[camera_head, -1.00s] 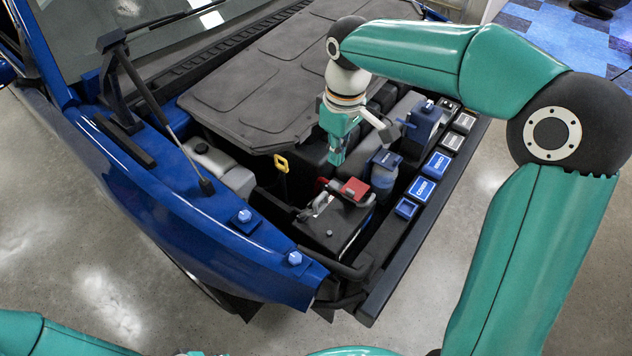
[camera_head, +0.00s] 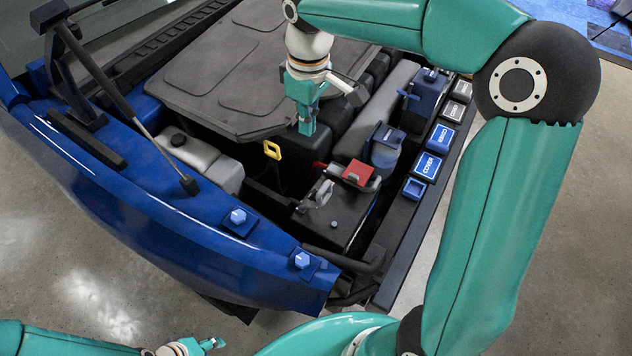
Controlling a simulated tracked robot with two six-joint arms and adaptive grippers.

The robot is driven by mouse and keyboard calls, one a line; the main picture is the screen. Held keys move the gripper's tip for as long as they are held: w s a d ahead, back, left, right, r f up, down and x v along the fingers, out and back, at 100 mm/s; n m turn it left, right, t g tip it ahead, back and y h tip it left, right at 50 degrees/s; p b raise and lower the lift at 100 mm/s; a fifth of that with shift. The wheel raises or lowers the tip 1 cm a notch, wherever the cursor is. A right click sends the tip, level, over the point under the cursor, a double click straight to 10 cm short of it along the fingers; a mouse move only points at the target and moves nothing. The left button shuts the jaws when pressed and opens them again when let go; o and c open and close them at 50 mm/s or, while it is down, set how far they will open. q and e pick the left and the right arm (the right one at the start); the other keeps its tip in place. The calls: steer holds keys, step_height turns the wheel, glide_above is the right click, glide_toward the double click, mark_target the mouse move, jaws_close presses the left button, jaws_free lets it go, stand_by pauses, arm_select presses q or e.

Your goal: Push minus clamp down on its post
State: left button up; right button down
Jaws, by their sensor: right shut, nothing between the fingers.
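The black battery (camera_head: 345,215) sits in the front of the open engine bay. A grey metal clamp (camera_head: 318,194), which looks like the minus clamp, lies at the left part of its top. How far it sits down on its post is too small to tell. A red cover (camera_head: 358,173) is at the battery's back edge. My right gripper (camera_head: 308,130) is shut and empty, pointing down behind and left of the red cover, apart from the clamp. My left gripper (camera_head: 214,344) is low at the bottom edge, far from the battery; its jaw opening is unclear.
A yellow dipstick handle (camera_head: 272,150) stands left of the battery. A blue-capped reservoir (camera_head: 385,147) and a fuse box row (camera_head: 427,166) are to the right. The blue fender (camera_head: 190,225) borders the left. The large dark engine cover (camera_head: 235,75) lies behind.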

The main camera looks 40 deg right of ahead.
step_height(320, 180, down, 4)
steer(key=b, duration=0.2)
glide_above(316, 191)
step_height(316, 191, down, 11)
steer(key=shift+f, duration=0.1)
arm_select(q)
steer(key=shift+a+f+p, duration=0.2)
steer(key=shift+f+p, duration=0.1)
steer(key=shift+f, duration=0.9)
arm_select(e)
steer(key=shift+s+d+f, duration=0.15)
steer(key=shift+s+f, duration=0.35)
